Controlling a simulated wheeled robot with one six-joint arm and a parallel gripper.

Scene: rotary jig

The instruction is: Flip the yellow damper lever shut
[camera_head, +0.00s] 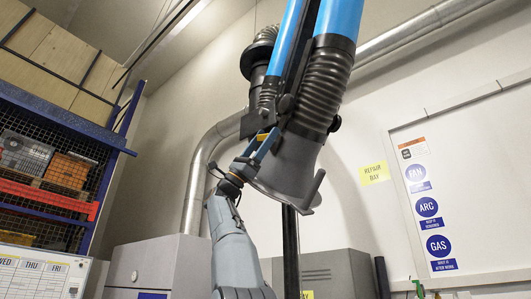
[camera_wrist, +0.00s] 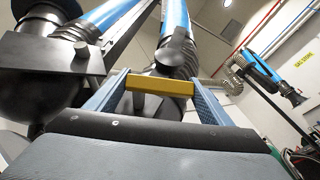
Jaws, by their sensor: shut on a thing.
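The yellow damper lever (camera_wrist: 160,87) lies crosswise between the two blue fingers of my gripper (camera_wrist: 158,80) in the wrist view, and the gripper is shut on it. In the head view my gripper (camera_head: 262,146) reaches up from below to the left side of the grey extraction hood (camera_head: 290,165). Only a small yellow patch of the lever (camera_head: 262,137) shows there, beside the fingers. The lever's pivot and the damper inside the duct are hidden.
Blue tubes with black ribbed hose (camera_head: 325,85) rise above the hood. A silver duct (camera_head: 203,155) runs behind my arm. A blue shelf rack (camera_head: 60,115) stands left, and grey cabinets (camera_head: 160,265) stand below. A whiteboard (camera_head: 470,190) hangs at right.

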